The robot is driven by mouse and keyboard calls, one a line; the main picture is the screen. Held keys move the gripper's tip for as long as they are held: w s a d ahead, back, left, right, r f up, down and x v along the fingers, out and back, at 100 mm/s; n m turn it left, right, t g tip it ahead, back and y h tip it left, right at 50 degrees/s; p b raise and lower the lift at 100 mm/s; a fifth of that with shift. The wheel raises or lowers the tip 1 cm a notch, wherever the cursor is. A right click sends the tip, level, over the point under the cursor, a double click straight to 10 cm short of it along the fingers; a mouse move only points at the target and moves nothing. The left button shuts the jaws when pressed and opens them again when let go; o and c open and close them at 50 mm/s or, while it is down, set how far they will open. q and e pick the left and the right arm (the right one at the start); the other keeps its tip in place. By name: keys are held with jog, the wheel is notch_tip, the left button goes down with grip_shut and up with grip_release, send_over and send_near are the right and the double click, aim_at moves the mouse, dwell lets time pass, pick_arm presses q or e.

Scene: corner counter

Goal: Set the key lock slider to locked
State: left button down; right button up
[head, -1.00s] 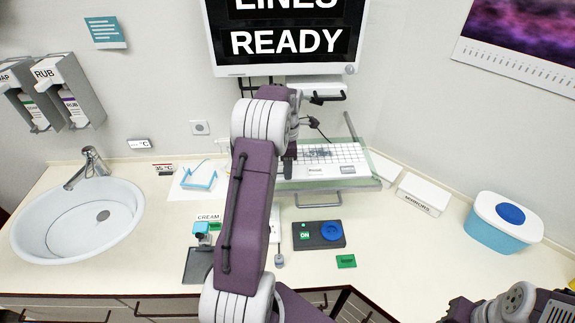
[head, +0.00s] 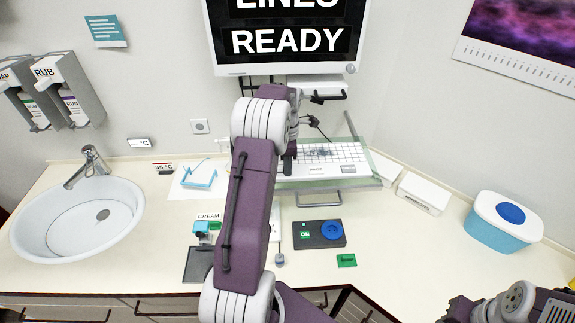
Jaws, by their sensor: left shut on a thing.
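My left gripper (head: 289,167) points down at the left end of the white keyboard (head: 335,158), under the monitor. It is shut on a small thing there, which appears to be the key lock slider. The gripper and my left arm hide the slider, so its position cannot be read. The keyboard lies on a glass-edged tray (head: 368,183).
A dark control box (head: 319,241) with a blue knob and a green block (head: 346,260) are on the counter in front. A sink (head: 80,218) is at left, a blue-lidded tub (head: 503,222) at right.

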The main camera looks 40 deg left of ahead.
dwell(0.7)
pick_arm(q)
jog(key=s+a, duration=0.2)
jog(key=a, duration=0.1)
jog(key=shift+s, duration=0.1)
jog(key=shift+d, duration=0.1)
jog(key=c, duration=1.3)
grip_release()
jog(key=shift+s+a, duration=0.3)
jog(key=shift+s, duration=0.05)
jog(key=shift+w+r, duration=0.1)
